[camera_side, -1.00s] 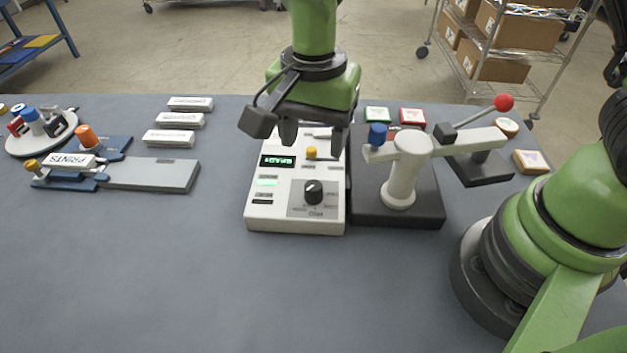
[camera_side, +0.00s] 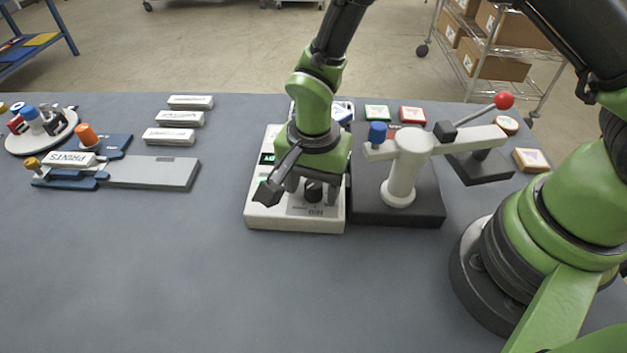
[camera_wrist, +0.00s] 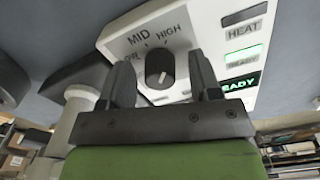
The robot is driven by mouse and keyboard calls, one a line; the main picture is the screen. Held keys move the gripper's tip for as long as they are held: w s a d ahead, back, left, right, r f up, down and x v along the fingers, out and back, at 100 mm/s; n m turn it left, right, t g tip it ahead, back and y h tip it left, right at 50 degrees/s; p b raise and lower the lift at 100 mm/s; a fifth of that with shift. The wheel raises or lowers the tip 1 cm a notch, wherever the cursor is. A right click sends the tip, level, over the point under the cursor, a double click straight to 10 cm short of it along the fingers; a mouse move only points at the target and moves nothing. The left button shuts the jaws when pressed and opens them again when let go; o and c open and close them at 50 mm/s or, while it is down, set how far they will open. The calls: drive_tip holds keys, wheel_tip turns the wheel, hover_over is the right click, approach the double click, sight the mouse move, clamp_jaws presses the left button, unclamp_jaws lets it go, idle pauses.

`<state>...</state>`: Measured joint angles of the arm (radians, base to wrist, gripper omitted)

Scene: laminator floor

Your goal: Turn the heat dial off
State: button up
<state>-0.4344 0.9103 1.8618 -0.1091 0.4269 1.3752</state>
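The heat dial (camera_side: 313,191) is a black round knob on the white control box (camera_side: 262,217). In the wrist view the dial (camera_wrist: 159,68) has LOW, MID and HIGH printed around it, and a white mark shows on its lower side. My gripper (camera_side: 310,187) is down over the box with its fingers on either side of the dial. In the wrist view my gripper (camera_wrist: 161,80) is open, with a visible gap between each finger and the dial. Part of the dial scale is hidden behind the gripper.
Green-lit READY panels (camera_wrist: 240,85) and a HEAT label are on the box. A dark base with a cream post and arm (camera_side: 404,165), carrying a blue knob (camera_side: 377,134), stands close on the right. The table in front is clear.

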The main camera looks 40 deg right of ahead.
drive_tip(key=c, duration=0.9)
drive_tip(key=shift+n, duration=0.3)
drive_tip(key=n, duration=1.8)
